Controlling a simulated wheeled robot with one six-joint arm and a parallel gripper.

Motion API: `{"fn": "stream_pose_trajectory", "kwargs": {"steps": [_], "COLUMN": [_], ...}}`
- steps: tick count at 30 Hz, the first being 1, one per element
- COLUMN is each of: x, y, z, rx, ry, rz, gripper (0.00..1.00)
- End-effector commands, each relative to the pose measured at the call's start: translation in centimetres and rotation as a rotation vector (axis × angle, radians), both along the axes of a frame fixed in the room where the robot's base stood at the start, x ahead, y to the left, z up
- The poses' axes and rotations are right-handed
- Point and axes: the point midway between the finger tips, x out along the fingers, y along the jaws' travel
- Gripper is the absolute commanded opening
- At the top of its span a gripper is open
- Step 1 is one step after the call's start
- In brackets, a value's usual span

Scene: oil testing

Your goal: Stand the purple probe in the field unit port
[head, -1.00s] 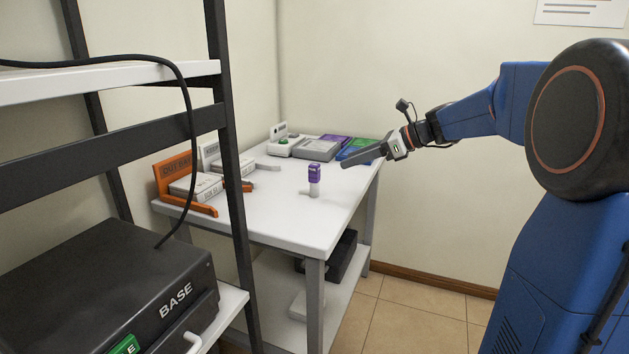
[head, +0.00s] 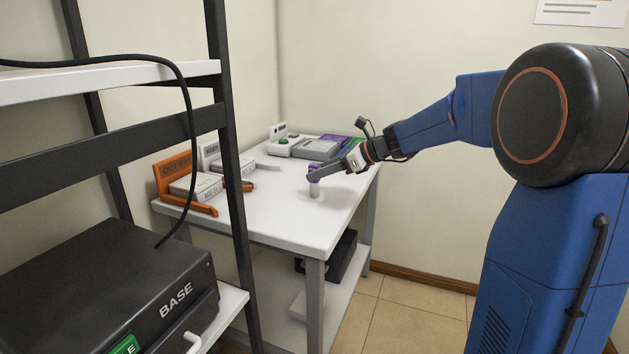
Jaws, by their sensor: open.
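The purple probe (head: 314,188) stands upright on the white table, with a purple upper part and a pale lower part. My gripper (head: 312,176) is at the probe's upper part and partly covers it. It is open; I cannot tell whether the probe is between the fingers. A grey device (head: 318,149) lies at the back of the table, but I cannot tell whether it is the field unit, and no port can be made out.
An orange holder (head: 172,177) and white boxes (head: 197,186) stand at the table's left. Purple and green items lie at the back right. A dark shelf rack with a black case (head: 130,285) marked BASE stands at the near left. The table's front (head: 290,225) is clear.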

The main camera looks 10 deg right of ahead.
Motion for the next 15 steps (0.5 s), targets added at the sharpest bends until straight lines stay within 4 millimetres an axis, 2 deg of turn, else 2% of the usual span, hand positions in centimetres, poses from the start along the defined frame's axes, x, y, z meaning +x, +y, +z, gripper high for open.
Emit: {"fn": "stream_pose_trajectory", "kwargs": {"steps": [7,8,13,15], "x": [0.25,0.25,0.25,0.25], "y": [0.3,0.3,0.29,0.29], "z": [-0.21,-0.21,-0.21,-0.18], "rx": [0.0,0.0,0.0,0.0], "ry": [0.0,0.0,0.0,0.0], "rz": [-0.001,-0.001,-0.001,-0.001], "gripper": [0.45,0.43,0.02,0.0]}}
